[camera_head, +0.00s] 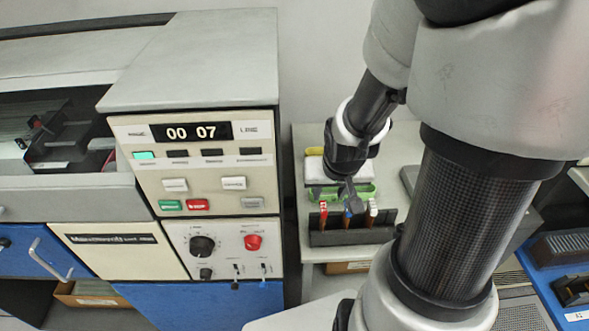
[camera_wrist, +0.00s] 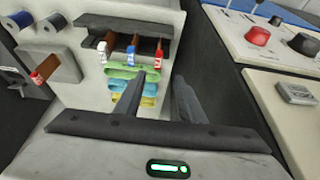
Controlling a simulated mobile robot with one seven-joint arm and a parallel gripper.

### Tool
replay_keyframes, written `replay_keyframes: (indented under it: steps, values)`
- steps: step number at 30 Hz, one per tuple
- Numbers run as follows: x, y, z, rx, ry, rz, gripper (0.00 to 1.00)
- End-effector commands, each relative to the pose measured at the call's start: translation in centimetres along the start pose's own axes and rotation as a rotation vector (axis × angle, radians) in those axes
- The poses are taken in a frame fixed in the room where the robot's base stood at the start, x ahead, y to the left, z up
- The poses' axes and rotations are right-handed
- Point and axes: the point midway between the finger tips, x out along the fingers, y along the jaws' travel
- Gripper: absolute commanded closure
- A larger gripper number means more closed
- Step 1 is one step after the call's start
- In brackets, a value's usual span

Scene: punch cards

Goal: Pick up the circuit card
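I cannot pick out the circuit card with certainty in either view. My gripper (camera_head: 347,192) hangs beside the tall console, over the small bench with the tool rack. In the wrist view, the two dark fingers of my gripper (camera_wrist: 167,78) stand apart with a gap between them and hold nothing. Past the fingers lie green (camera_wrist: 122,72), blue and yellow folded pieces. The green piece also shows in the head view (camera_head: 361,193), partly behind my gripper. Whether any of these is a card, I cannot tell.
A dark rack (camera_head: 335,238) holds three tools with red, blue and white ends, close to my gripper. The console (camera_head: 190,60) with a "00 07" display stands to the left. A blue tray (camera_head: 545,275) with dark parts is at the right edge.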

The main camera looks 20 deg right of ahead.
Motion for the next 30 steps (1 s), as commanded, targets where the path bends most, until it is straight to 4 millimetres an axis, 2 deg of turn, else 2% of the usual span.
replay_keyframes:
  steps: [1,9,13,21,30]
  values:
    - [2.0,0.0,0.4,-0.001,0.000,0.000,0.64]
    - [6.7,0.0,0.3,-0.003,0.000,0.000,0.64]
    - [8.1,0.0,0.2,-0.001,0.000,0.000,0.64]
    - [9.3,0.1,0.1,-0.003,-0.001,0.000,0.64]
    - [13.6,0.4,-0.1,-0.002,-0.001,0.000,0.64]
